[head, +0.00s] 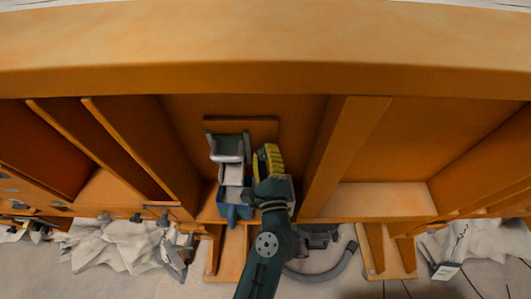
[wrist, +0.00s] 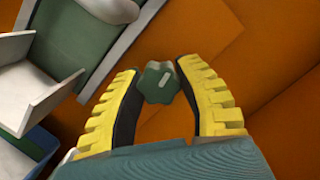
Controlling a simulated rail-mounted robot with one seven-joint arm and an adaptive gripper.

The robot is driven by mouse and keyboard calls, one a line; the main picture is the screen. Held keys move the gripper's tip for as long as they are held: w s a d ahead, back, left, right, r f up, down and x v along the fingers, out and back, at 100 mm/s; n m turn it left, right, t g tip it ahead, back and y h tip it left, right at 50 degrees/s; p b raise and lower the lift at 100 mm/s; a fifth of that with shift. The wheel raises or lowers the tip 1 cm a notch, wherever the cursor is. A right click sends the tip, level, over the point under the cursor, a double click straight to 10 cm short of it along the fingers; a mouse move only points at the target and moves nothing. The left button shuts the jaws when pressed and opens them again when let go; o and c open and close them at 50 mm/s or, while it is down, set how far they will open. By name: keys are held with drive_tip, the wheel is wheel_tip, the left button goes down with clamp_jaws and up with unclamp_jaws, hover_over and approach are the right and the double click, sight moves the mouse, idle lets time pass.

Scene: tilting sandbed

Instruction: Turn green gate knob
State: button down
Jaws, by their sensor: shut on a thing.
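The green gate knob (wrist: 159,82) is a small lobed knob with a pale mark on its face. In the wrist view it sits between the yellow, black-lined fingers of my gripper (wrist: 160,90), near their tips, with the fingers shut on it. In the head view my gripper (head: 267,162) reaches the orange wooden wall from below, just right of the gate fittings. The knob is hidden there behind the gripper and arm. A green and grey gate body (head: 230,147) is left of the gripper, and it also shows at upper left in the wrist view (wrist: 75,38).
A white chute (head: 234,174) and a blue bin (head: 235,212) are close to the left of my gripper. An orange upright rib (head: 345,150) stands to the right. Grey-white cloth (head: 115,245) lies below on the left.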

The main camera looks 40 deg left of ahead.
idle(0.4)
drive_tip(key=c, duration=0.6)
unclamp_jaws()
drive_tip(key=shift+a, duration=0.1)
drive_tip(key=v, duration=1.2)
